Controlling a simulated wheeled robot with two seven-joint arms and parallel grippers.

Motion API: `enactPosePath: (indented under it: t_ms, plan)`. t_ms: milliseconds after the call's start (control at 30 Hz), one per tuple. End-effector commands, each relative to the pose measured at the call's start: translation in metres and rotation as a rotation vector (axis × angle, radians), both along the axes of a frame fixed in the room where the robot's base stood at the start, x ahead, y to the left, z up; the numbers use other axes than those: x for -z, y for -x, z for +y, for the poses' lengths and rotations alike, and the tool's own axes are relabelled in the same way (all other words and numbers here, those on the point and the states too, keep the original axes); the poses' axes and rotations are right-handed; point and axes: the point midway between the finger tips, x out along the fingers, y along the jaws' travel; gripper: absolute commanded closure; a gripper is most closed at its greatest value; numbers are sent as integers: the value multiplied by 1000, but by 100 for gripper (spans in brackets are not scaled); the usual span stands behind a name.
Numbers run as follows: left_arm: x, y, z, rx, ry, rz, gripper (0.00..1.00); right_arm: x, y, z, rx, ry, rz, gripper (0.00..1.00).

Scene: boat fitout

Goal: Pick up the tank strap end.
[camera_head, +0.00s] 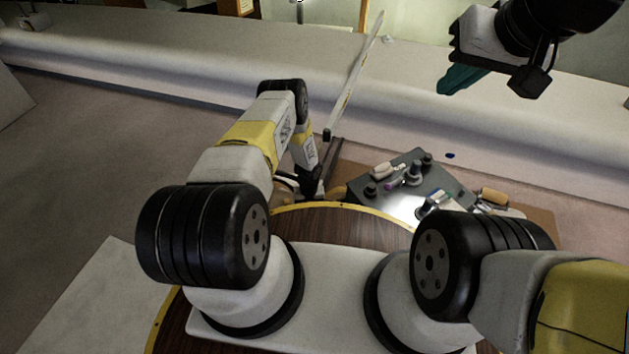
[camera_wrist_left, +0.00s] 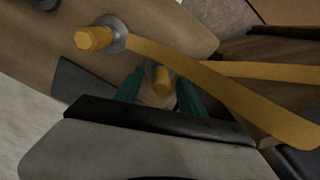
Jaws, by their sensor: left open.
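In the left wrist view, two yellow-orange straps run in from the right. The upper-left strap (camera_wrist_left: 215,85) ends at a grey round fitting with a yellow hex-shaped knob (camera_wrist_left: 93,38). The other strap (camera_wrist_left: 255,70) ends near a second yellow knob (camera_wrist_left: 161,77), partly seen between my left fingers. I cannot tell which is the tank strap end. My left gripper (camera_wrist_left: 158,82) is open, its green fingers on either side of the second knob; contact is unclear. In the head view my left arm hides most of this area. My right gripper (camera_head: 462,78) is raised at the upper right, away from the straps.
A dark grey board (camera_head: 450,187) with several small fittings lies right of my left gripper. A round wooden surface (camera_head: 330,222) with a yellow rim is in front of me. A long pale bar (camera_head: 355,75) leans beyond my left arm. A white ledge (camera_head: 180,50) crosses the back.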

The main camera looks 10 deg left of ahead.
Motion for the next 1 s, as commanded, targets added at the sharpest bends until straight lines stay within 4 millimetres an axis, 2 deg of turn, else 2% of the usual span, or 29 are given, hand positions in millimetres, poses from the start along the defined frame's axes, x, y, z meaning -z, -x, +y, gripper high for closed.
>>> enactPosePath:
  t_ms: [267,500,867,1000]
  plan:
    - [3,0,0,-1,1,0,55,0,0,0,0,0,0,100]
    - [2,0,0,-1,0,0,100,0,0,0,0,0,0,100]
    - [1,0,0,-1,1,0,100,0,0,0,0,0,0,100]
    - [-5,-1,0,0,1,-1,100,0,0,0,0,0,0,100]
